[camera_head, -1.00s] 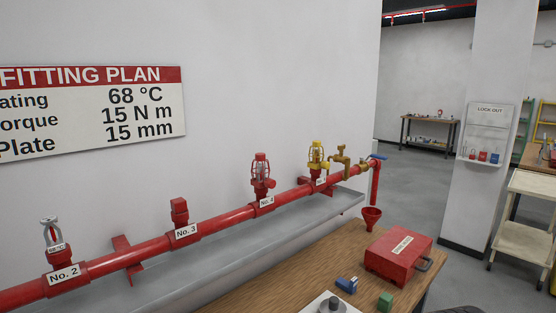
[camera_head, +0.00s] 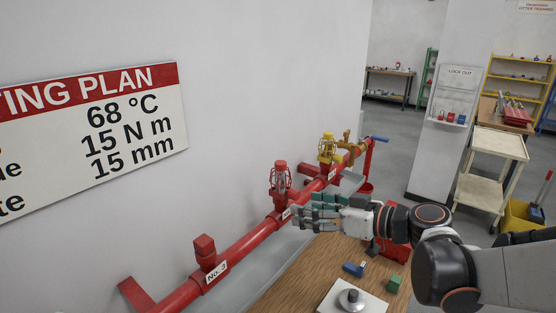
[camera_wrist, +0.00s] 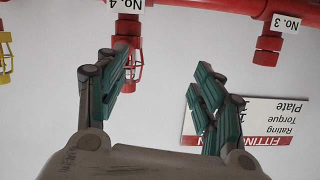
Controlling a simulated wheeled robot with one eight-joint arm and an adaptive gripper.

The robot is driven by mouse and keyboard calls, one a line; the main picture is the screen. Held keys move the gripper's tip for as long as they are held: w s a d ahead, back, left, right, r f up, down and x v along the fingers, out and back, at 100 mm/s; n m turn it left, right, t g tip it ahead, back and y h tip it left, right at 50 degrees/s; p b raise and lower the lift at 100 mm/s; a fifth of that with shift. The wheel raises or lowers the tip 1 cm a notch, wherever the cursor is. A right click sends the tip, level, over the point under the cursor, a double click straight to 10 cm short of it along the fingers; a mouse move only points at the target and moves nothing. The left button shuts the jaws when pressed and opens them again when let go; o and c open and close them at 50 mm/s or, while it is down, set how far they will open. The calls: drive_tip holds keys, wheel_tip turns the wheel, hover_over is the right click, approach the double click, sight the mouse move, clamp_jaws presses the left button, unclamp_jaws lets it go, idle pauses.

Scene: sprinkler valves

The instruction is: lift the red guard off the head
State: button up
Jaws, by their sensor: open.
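The red guard (camera_head: 281,180) is a cage around the head on the No. 4 outlet of the red pipe (camera_head: 246,246). In the wrist view, which is upside down, the red guard (camera_wrist: 137,71) hangs below the No. 4 label, partly hidden by one finger. My gripper (camera_head: 300,214) is open and empty, just right of and a little below the guard in the head view. In the wrist view my gripper (camera_wrist: 158,92) has its fingers spread, with the guard beside the left finger. I cannot tell whether they touch.
A yellow caged head (camera_head: 328,148) stands farther along the pipe. A red plug (camera_head: 205,252) sits at No. 3. A wooden bench (camera_head: 290,284) below holds a red box (camera_head: 391,250), a blue item (camera_head: 354,269), a green block (camera_head: 393,284) and a white plate (camera_head: 338,304).

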sight(286, 170)
drive_tip(key=w+d+r+n+t+y+p, duration=0.2)
drive_tip(key=w+d+r, duration=0.2)
drive_tip(key=x, duration=1.3)
drive_tip(key=shift+a+f, duration=0.1)
drive_tip(key=shift+a, duration=0.3)
drive_tip(key=c, duration=1.4)
drive_tip(key=shift+o, duration=0.2)
